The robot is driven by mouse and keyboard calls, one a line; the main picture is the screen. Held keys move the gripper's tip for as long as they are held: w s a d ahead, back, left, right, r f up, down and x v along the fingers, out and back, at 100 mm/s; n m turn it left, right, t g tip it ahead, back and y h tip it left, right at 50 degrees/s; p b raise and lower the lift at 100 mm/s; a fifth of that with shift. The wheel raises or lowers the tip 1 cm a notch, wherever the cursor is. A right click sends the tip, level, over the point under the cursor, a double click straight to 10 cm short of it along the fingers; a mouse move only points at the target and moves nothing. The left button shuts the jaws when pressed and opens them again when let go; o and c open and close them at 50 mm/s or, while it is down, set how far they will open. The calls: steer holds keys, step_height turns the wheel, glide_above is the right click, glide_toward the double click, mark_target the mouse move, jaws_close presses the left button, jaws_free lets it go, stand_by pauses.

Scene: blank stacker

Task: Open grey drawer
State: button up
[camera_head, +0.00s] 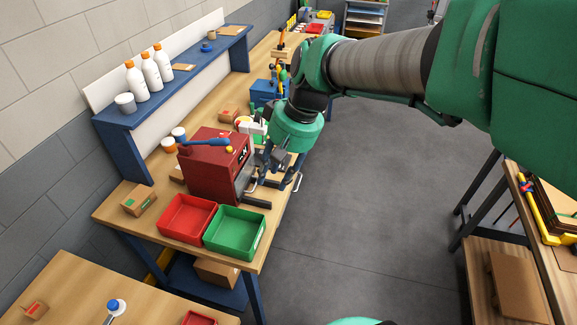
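A red machine (207,168) with a blue lever on top stands on the wooden workbench. Its right side has a grey front (244,175) with a small pale handle (252,186) low on it; I cannot tell for sure whether this is the grey drawer. Another pale handle (298,182) shows at the bench's right edge, just below my gripper. My gripper (279,170) points down beside the machine's right side, its fingers apart with nothing seen between them. Whether a finger touches a handle is too small to tell.
A red bin (187,218) and a green bin (235,232) sit at the bench's near end. A blue shelf (170,95) with white bottles runs along the wall. Clear grey floor (370,190) lies to the right, then another table (530,215).

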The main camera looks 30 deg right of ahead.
steer(key=w+d+f+m+y+p, duration=0.25)
steer(key=w+d+f+y, duration=0.45)
steer(key=w+d+f, duration=1.3)
steer(key=d+f+m+t, duration=0.2)
steer(key=d+f+t, duration=0.2)
steer(key=d+f, duration=0.5)
steer(key=w+d+f+m+t+y, duration=0.1)
steer(key=d+f+m+t, duration=0.2)
steer(key=d+f, duration=0.6)
step_height(320, 180, down, 8)
steer(key=shift+w+d+r+t, duration=0.15)
steer(key=shift+d+t, duration=0.2)
steer(key=shift+t, duration=0.55)
steer(key=shift+m, duration=0.25)
steer(key=x, duration=1.4)
jaws_close()
